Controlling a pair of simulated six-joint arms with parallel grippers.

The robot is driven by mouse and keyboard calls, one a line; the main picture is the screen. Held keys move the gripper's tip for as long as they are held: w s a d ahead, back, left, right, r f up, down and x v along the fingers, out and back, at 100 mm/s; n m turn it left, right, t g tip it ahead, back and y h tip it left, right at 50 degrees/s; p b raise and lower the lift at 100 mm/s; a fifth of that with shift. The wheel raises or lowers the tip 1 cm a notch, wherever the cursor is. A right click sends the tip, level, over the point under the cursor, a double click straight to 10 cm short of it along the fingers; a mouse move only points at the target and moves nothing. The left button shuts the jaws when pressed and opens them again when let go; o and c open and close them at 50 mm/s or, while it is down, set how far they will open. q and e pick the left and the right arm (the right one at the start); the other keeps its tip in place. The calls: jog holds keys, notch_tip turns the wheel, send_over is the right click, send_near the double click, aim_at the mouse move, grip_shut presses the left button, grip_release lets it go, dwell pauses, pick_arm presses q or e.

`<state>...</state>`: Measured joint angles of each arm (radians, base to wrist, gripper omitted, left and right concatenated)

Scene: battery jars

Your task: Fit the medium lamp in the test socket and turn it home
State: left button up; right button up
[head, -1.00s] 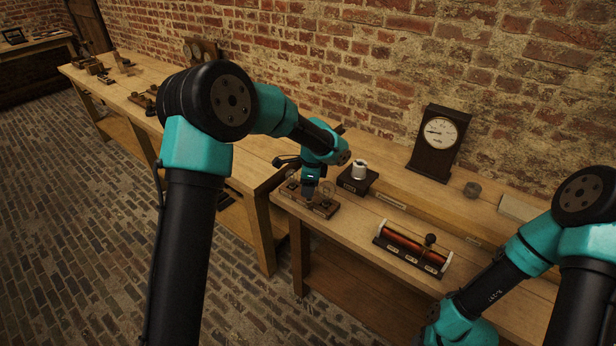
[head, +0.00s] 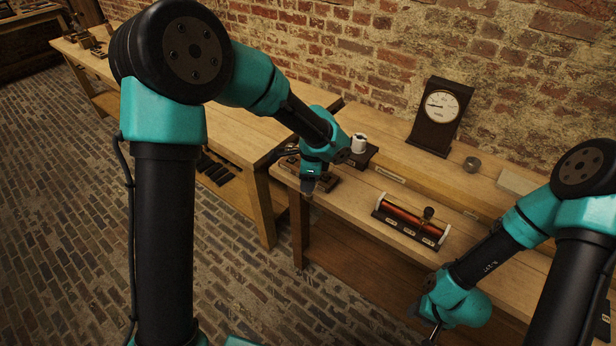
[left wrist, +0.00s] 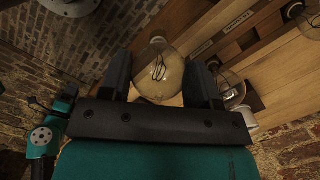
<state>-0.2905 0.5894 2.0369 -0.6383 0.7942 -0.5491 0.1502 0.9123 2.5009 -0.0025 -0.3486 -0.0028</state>
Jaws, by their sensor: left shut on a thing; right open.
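My left gripper (head: 308,193) is over the front edge of the bench, just in front of the dark lamp rack (head: 326,182). In the left wrist view the two dark fingers of this gripper (left wrist: 165,85) are shut on a clear glass lamp (left wrist: 158,70) with a visible filament. Its size is hard to judge. The white test socket (head: 359,143) stands on a dark block behind the rack, partly hidden by my left wrist. My right gripper (head: 432,332) is low at the bottom right, partly cut off, open and away from the rack.
Other clear lamps (left wrist: 229,86) show at the right of the left wrist view. A red coil on a dark base (head: 410,222) lies right of the rack. A dial meter (head: 438,115) and a small round grey piece (head: 472,164) stand behind it. Bare bench lies between.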

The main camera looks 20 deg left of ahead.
pick_arm(q)
jog(key=shift+a, duration=0.1)
jog(key=w+a+r+n, duration=0.1)
jog(key=w+a+r, duration=0.1)
jog(key=a, duration=0.9)
jog(key=w+a+r+n, duration=0.1)
jog(key=a+r+n, duration=0.1)
jog(key=a, duration=0.9)
jog(key=w+a+r+n, duration=0.1)
jog(key=w+a+r, duration=0.15)
jog(key=a, duration=0.95)
jog(key=s+a+r, duration=0.1)
jog(key=s+a, duration=0.1)
jog(key=a, duration=0.4)
jog(key=s+a+r+n, duration=0.1)
jog(key=s+a+r, duration=0.1)
jog(key=a, duration=0.5)
jog(key=shift+s+a+r+g, duration=0.3)
jog(key=shift+s, duration=0.35)
jog(key=shift+w+d, duration=0.1)
